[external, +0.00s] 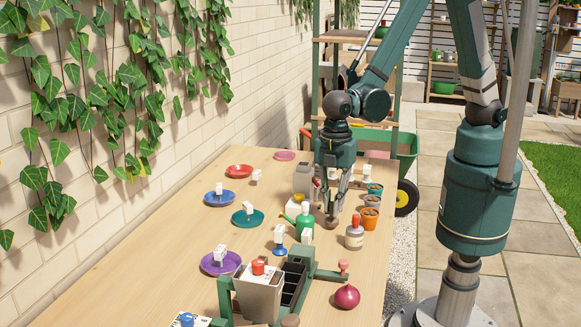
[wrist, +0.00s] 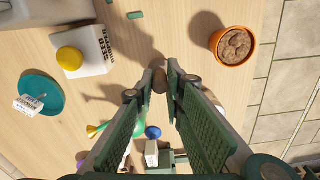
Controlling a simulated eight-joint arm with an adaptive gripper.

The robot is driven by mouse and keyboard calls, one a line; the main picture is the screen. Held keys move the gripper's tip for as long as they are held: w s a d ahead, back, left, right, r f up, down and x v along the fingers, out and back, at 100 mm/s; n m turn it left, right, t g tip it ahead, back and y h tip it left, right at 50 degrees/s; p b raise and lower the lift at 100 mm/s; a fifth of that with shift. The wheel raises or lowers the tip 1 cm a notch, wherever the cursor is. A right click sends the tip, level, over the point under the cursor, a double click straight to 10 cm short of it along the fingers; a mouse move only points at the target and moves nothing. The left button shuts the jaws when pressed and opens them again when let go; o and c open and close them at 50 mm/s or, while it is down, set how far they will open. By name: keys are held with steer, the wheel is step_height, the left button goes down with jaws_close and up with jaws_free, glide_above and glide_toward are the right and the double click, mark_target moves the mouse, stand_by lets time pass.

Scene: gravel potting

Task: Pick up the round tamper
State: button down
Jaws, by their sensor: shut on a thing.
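My gripper (external: 332,208) points down over the middle of the table, right of the green watering can. It is shut on a small brown round piece (external: 333,221), which looks like the round tamper; its end shows between the fingertips in the wrist view (wrist: 160,80). The fingers hide part of it. I cannot tell whether its lower end touches the table.
The green watering can (external: 304,222) is close on the left. A green rack (external: 294,284), grey hopper (external: 259,290) and red onion (external: 347,296) are nearer the camera. Coloured saucers line the left.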

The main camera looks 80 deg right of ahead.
steer(key=shift+r+p, duration=0.55)
steer(key=shift+r, duration=3.65)
